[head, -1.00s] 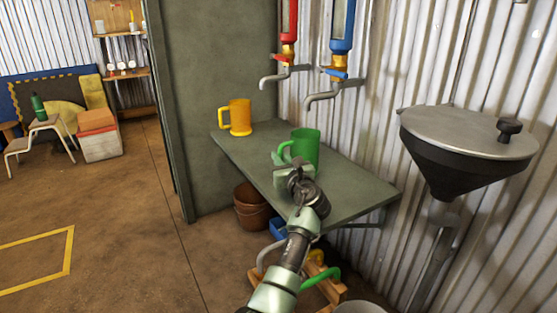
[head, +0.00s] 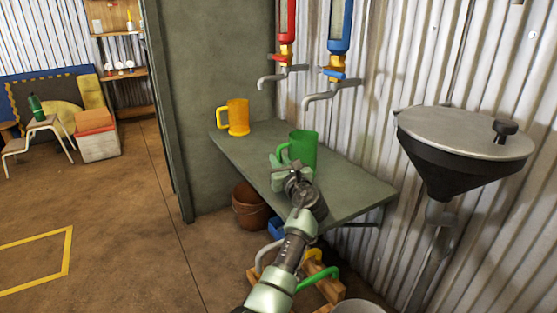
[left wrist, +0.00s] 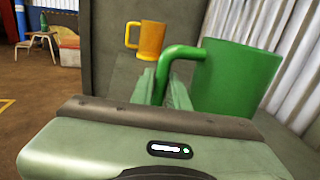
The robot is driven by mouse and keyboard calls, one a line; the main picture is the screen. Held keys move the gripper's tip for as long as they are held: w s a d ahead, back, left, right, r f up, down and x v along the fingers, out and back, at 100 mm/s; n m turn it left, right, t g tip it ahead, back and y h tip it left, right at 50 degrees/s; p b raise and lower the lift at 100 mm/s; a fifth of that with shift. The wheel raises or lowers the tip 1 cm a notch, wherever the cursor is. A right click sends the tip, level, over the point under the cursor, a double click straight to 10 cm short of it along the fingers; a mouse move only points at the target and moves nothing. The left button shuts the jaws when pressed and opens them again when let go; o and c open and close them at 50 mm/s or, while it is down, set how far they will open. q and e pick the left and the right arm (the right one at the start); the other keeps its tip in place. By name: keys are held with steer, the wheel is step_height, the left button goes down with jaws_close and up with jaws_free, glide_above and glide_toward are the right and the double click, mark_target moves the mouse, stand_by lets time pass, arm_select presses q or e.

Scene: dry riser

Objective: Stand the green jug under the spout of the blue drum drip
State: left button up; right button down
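The green jug (head: 304,150) is upright at the middle of the grey shelf (head: 345,190), its handle to the left; its base is partly hidden by my arm. My left gripper (head: 284,168) is at the handle. In the left wrist view its fingers (left wrist: 163,92) closely flank the handle of the green jug (left wrist: 238,80) and look shut on it. The blue drum (head: 340,28) hangs on the wall above the shelf, and its grey spout (head: 322,97) points left, above and slightly right of the jug. My right gripper is not in view.
A yellow jug (head: 235,117) stands at the shelf's far left. A red drum (head: 287,20) with its own spout hangs left of the blue one. A lidded funnel (head: 465,145) is on the wall at the right. Buckets (head: 249,206) and a wooden rack are below the shelf.

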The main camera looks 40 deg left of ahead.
arm_select(q)
steer(key=o, duration=0.3)
steer(key=shift+f, duration=0.1)
steer(key=shift+d, duration=0.1)
